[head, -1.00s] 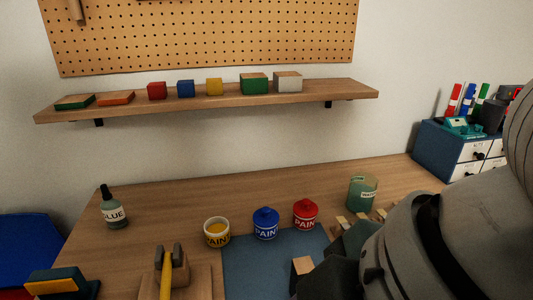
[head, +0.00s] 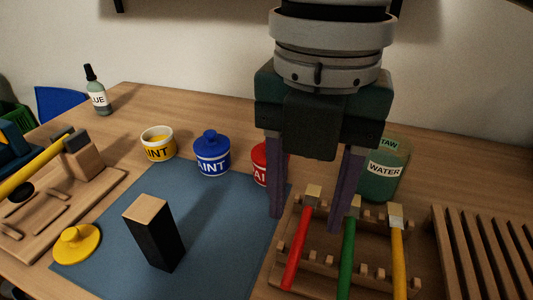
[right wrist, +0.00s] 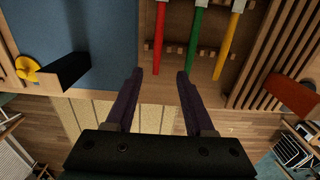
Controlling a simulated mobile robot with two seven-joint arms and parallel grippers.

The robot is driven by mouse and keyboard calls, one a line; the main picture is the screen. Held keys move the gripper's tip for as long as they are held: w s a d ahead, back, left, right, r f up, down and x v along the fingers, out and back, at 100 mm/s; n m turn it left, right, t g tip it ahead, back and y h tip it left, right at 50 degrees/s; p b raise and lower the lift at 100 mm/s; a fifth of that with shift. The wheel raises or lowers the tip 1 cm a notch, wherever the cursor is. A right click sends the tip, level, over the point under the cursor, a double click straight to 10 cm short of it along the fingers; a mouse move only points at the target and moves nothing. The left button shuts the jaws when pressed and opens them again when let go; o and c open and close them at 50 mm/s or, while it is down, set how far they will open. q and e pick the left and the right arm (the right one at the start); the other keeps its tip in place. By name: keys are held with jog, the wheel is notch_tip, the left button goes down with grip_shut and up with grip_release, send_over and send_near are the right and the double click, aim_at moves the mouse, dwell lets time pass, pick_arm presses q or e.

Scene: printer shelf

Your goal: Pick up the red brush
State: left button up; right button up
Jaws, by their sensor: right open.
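The red brush (head: 299,240) lies in a wooden rack (head: 375,268) at the right of the blue mat, its light tip toward the back. It also shows in the right wrist view (right wrist: 161,35), beside the green brush (right wrist: 197,30) and the yellow brush (right wrist: 232,40). My right gripper (head: 306,222) is open and empty, pointing down above the rack, with its fingers at either side of the red brush's tip in the head view. In the right wrist view the open fingers (right wrist: 160,72) frame the red brush's end. My left gripper is not in view.
A red paint pot (head: 260,163) stands partly behind my right gripper, with a blue pot (head: 211,154) and a yellow pot (head: 158,145) to its left. A water jar (head: 383,172) stands behind the rack. A black block (head: 155,240) stands upright on the blue mat (head: 215,265).

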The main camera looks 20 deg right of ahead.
aim_at(293, 258)
jog(key=f, duration=0.2)
jog(key=shift+a+f, duration=0.3)
jog(key=shift+f+b, duration=0.5)
jog(key=shift+f, duration=2.3)
grip_shut()
